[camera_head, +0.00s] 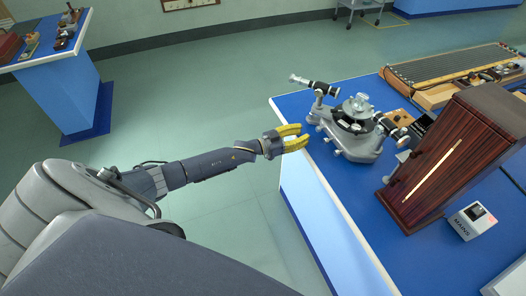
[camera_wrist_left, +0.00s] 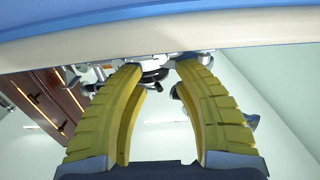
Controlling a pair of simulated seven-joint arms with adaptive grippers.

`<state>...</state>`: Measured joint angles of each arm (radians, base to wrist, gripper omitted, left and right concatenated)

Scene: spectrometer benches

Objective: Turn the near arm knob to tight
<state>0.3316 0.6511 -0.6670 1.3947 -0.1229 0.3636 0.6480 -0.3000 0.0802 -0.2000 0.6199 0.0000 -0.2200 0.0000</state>
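A grey spectrometer (camera_head: 350,128) stands on the blue bench top near its left edge, with two telescope-like arms and a round table in the middle. One arm (camera_head: 316,86) points to the upper left and the other (camera_head: 392,130) to the lower right. I cannot make out which small part is the near arm knob. My left gripper (camera_head: 306,136) is open and empty just beside the bench's left edge, apart from the spectrometer. In the left wrist view its yellow fingers (camera_wrist_left: 160,72) are spread, with parts of the spectrometer (camera_wrist_left: 150,72) beyond them. My right gripper is not in view.
A dark wooden box (camera_head: 440,165) with a light slit stands right of the spectrometer. A small white box (camera_head: 472,220) marked MAINS is in front of it. A long ribbed apparatus (camera_head: 450,70) lies behind. The pale bench edge (camera_head: 335,215) runs close to my left gripper.

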